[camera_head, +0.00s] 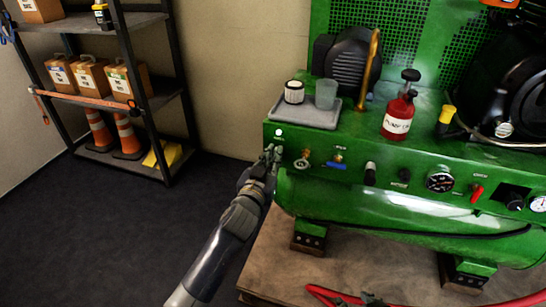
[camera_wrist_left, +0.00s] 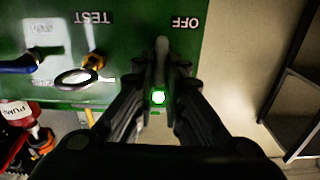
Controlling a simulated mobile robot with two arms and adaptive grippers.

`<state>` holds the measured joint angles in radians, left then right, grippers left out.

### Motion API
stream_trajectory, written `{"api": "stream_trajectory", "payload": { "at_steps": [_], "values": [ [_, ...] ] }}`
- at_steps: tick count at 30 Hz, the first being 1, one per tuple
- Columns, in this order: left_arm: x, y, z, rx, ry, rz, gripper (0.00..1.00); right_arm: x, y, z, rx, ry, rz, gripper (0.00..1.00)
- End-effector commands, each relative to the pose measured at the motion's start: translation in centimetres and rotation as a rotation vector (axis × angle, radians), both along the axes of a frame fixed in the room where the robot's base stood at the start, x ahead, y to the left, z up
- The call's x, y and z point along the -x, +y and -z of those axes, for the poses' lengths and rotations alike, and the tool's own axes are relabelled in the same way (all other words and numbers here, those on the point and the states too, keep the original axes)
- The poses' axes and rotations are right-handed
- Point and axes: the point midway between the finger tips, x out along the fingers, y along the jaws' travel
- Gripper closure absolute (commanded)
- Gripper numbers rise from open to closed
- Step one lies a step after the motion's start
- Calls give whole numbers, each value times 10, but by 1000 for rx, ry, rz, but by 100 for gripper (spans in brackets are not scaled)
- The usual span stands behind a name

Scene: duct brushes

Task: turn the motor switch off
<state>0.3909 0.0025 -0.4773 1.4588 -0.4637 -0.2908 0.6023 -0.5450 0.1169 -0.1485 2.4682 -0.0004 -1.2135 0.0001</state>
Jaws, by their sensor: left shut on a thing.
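My left gripper (camera_head: 271,156) is at the left end of the green machine's front panel (camera_head: 320,160). In the left wrist view, the gripper (camera_wrist_left: 160,85) has its fingers closed around a slim grey switch lever (camera_wrist_left: 162,52). The lever's end points toward the top of that view, near an upside-down OFF label (camera_wrist_left: 185,22). A lit white lamp with a green rim (camera_wrist_left: 158,97) shows between the fingers; it also shows above the gripper in the head view (camera_head: 278,132). The fingers partly hide the switch. My right gripper is not in view.
Beside the switch are a key-like ring (camera_wrist_left: 78,77) under a TEST label and a blue-handled valve (camera_head: 335,163). A grey tray (camera_head: 300,116) and a red bottle (camera_head: 396,118) stand on the machine. Shelves (camera_head: 105,95) are at left; the floor between is clear.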

Motion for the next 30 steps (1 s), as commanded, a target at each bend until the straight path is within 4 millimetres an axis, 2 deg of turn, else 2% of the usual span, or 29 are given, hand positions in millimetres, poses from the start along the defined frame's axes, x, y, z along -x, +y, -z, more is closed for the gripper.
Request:
{"api": "stream_trajectory", "payload": {
  "at_steps": [8, 16, 30],
  "values": [
    [1, -2, -1, -137, -45, 0, 100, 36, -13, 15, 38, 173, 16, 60],
    [2, -5, 0, -369, -119, 1, 100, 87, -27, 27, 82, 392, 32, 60],
    [3, -10, 5, -796, -259, 0, 100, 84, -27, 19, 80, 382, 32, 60]
  ]
}}
